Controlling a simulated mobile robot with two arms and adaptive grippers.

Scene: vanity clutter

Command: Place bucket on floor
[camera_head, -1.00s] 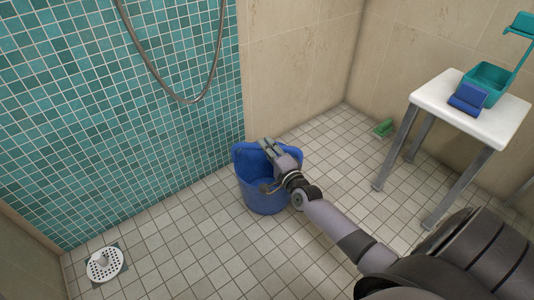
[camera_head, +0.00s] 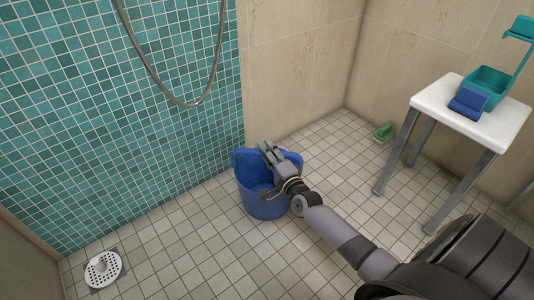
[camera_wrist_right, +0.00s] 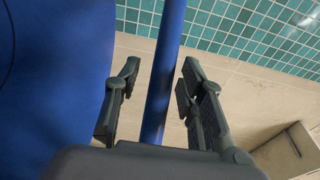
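The blue bucket (camera_head: 262,203) appears to stand upright on the tiled floor near the corner of the teal wall in the head view. My right gripper (camera_head: 268,149) is over the bucket's rim, reaching in from the right. In the right wrist view, its two fingers (camera_wrist_right: 159,92) are spread apart. A thin blue edge of the bucket (camera_wrist_right: 165,60) runs between them, with a gap showing on each side. The bucket's broad blue wall (camera_wrist_right: 50,80) fills the left of that view. My left gripper is out of view.
A white stool (camera_head: 425,100) at the right holds a teal caddy (camera_head: 485,92) and a blue item (camera_head: 468,103). A green object (camera_head: 384,132) lies on the floor by the wall. A round drain (camera_head: 103,269) is front left. Floor (camera_head: 190,250) before the bucket is clear.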

